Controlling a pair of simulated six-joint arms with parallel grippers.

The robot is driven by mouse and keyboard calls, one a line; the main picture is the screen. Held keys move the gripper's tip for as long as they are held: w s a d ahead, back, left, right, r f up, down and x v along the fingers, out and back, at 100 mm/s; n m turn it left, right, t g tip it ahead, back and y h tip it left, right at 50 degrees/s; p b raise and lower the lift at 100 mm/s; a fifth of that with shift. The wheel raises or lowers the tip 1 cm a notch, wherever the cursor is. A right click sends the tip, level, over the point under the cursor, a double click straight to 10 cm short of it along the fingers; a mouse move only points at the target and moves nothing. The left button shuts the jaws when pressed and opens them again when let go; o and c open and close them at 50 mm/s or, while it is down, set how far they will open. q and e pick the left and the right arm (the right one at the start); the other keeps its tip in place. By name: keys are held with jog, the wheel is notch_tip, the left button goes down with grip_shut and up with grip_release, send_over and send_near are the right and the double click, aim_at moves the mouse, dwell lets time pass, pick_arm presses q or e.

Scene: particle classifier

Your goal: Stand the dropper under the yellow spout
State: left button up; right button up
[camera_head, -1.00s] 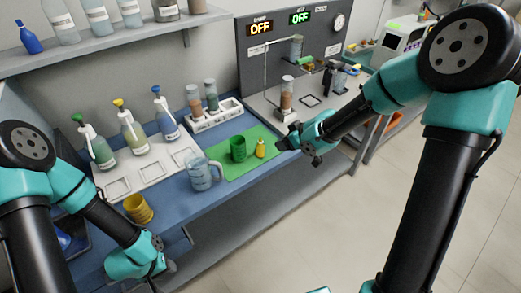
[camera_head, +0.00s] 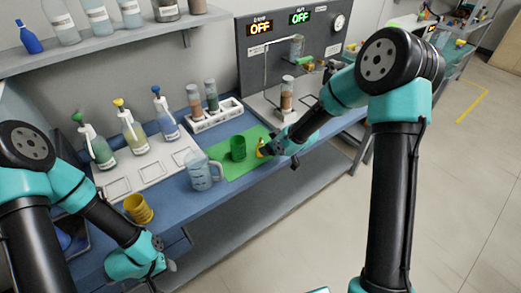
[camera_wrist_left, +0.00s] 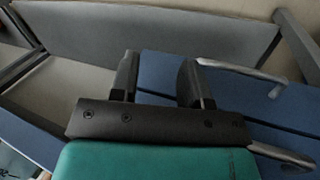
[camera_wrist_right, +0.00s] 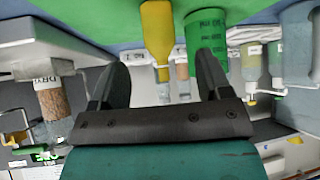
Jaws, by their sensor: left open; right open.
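The dropper, a small yellow bottle (camera_head: 261,150), stands on the green mat (camera_head: 228,168) right of a green cup (camera_head: 238,148). In the right wrist view the dropper (camera_wrist_right: 157,35) appears just beyond and between the fingertips. My right gripper (camera_head: 274,153) is open beside it and partly covers it in the head view; it does not grip it. My left gripper (camera_head: 164,256) is open and empty at the bench's front edge. A small yellow part (camera_wrist_right: 15,138) shows in the right wrist view; I cannot tell if it is the yellow spout.
A clear jug (camera_head: 202,172) stands left of the green cup. A yellow cup (camera_head: 138,209) is near my left arm. Spray bottles (camera_head: 133,133) and a white rack (camera_head: 214,117) stand behind. My right arm covers part of the bench at the machine panel (camera_head: 262,62).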

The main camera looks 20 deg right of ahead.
jog(key=shift+x, duration=0.9)
jog(key=shift+x, duration=2.6)
jog(key=shift+d, duration=0.1)
jog(key=c, duration=1.1)
jog(key=shift+o, duration=0.2)
